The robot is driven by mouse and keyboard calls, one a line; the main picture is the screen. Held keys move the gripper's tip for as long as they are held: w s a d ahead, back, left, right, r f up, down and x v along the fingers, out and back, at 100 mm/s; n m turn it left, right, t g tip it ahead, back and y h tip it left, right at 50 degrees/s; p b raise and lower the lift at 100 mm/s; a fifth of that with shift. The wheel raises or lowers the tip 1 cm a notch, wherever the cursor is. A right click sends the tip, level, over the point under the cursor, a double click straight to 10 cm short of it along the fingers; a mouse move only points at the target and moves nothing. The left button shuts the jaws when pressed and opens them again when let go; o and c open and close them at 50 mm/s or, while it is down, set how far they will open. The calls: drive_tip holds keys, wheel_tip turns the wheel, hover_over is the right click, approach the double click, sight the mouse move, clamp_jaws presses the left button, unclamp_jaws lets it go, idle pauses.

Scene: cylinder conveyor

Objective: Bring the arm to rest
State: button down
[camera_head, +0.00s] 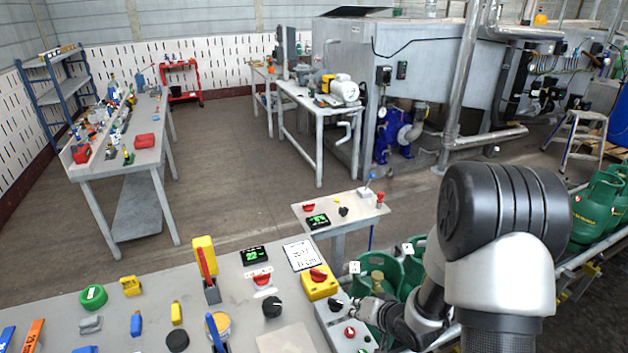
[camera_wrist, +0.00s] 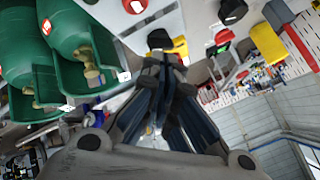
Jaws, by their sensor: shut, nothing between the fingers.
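My arm comes in at the right of the head view, bent at a large black and white joint. My gripper (camera_head: 352,304) is at the lower middle, close over the right edge of the control bench (camera_head: 135,276) and beside a small control panel. In the wrist view my gripper (camera_wrist: 168,65) has its dark fingers drawn together, with nothing held between them. Whether the fingertips touch the panel behind them cannot be told.
Green gas cylinders (camera_head: 413,263) stand just right of the gripper, and more (camera_head: 600,200) at the far right. A yellow box with a red switch (camera_head: 320,283) is left of the gripper. A small panel table (camera_head: 340,208) stands beyond. The floor (camera_head: 220,190) at centre-left is clear.

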drive_tip(key=s+d+r+n+g+h, duration=0.1)
drive_tip(key=s+d+r+h, duration=0.25)
drive_tip(key=r, duration=0.55)
drive_tip(key=s+d+r+n+h, duration=0.15)
drive_tip(key=s+r, duration=0.25)
drive_tip(key=r, duration=0.6)
drive_tip(key=s+a+r+n+g, duration=0.1)
drive_tip(key=s+a+r, duration=0.2)
drive_tip(key=s, duration=0.7)
drive_tip(key=s+a+r+g+y, duration=0.1)
drive_tip(key=s+a+r, duration=0.2)
drive_tip(key=s, duration=0.7)
drive_tip(key=shift+s+r+n+g, duration=0.25)
drive_tip(key=shift+r+n+g, duration=0.1)
drive_tip(key=shift+g, duration=0.05)
drive_tip(key=c, duration=2.3)
unclamp_jaws()
